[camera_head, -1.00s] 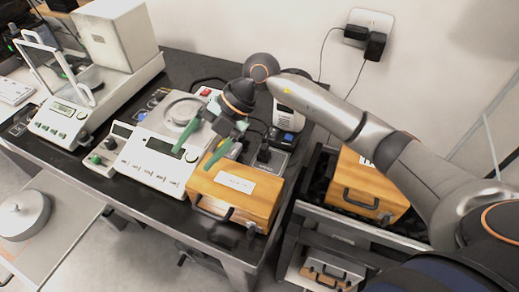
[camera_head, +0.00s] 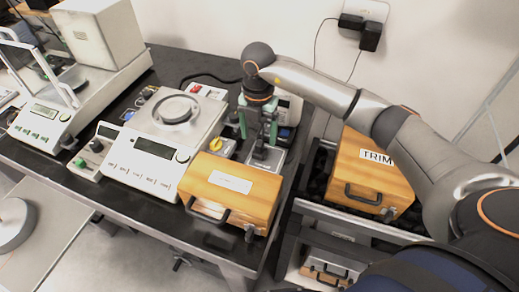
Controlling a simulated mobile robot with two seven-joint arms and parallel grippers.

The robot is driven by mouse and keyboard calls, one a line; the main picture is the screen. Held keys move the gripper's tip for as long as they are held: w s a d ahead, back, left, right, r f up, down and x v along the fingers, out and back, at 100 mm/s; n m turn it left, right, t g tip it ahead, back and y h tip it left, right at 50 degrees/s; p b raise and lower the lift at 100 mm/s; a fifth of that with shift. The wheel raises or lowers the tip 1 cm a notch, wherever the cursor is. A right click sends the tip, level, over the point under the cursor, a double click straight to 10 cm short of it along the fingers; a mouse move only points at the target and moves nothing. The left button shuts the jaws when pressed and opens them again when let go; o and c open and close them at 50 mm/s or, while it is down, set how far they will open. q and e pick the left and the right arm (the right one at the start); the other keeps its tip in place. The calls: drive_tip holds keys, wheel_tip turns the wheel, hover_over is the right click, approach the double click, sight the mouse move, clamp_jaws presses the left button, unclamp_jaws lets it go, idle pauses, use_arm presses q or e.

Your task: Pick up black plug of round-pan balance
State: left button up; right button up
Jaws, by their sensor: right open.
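The round-pan balance (camera_head: 139,168) stands on the black table, with a round metal pan on top and a small display in front. A small black plug (camera_head: 260,150) stands upright on a grey socket panel behind the wooden box. My right gripper (camera_head: 258,134) is open above the socket panel, with its green fingers pointing down just over the plug. The fingers and wrist partly hide the plug's surroundings, and I cannot tell whether they touch it. My left gripper is not in view.
A wooden box (camera_head: 229,188) stands just in front of the plug, close to the gripper. A glass-shielded balance (camera_head: 42,128) is at the left. Another wooden box (camera_head: 371,172) sits in a cart at the right. Black wall adapters (camera_head: 369,37) hang behind.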

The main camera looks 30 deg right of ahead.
sight(260, 143)
wheel_tip(260, 143, down, 5)
drive_tip(key=shift+d+f, duration=0.1)
drive_tip(key=shift+c, duration=0.3)
clamp_jaws()
idle(0.5)
